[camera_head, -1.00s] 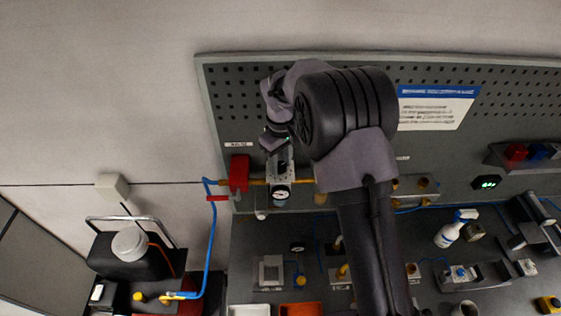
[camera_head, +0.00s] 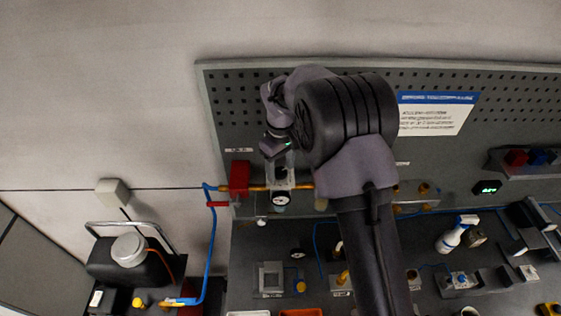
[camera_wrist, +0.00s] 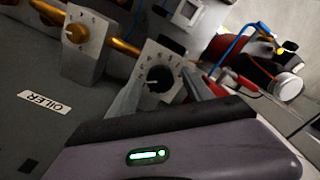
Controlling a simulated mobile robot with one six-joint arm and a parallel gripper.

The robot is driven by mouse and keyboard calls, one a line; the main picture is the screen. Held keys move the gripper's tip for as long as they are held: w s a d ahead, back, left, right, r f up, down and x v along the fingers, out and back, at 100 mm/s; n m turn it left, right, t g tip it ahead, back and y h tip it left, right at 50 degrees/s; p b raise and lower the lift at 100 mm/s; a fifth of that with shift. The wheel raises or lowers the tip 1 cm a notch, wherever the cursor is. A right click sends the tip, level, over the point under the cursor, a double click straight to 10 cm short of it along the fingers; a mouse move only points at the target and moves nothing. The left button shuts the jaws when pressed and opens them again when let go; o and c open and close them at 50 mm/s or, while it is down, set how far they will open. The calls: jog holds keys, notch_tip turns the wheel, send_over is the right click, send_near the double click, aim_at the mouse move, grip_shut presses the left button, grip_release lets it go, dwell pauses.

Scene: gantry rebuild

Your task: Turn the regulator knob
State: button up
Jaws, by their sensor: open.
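The regulator (camera_head: 283,172) is a pale block on the pipe along the pegboard, with a round white gauge (camera_head: 280,198) at its lower end. My gripper (camera_head: 279,156) is at the top of the regulator in the head view. In the wrist view my gripper (camera_wrist: 162,90) is open, with one finger on the left of the black knob and one on the right. Whether the fingers touch it I cannot tell.
A red valve (camera_head: 239,177) sits left of the regulator, with a blue hose (camera_head: 213,250) hanging from it. In the wrist view a yellow knob (camera_wrist: 75,33) stands on another block, above an OILER label (camera_wrist: 45,102). A crowded bench (camera_head: 380,260) lies below.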

aim_at(281, 171)
notch_tip(281, 171, up, 17)
jog(key=shift+r, duration=0.15)
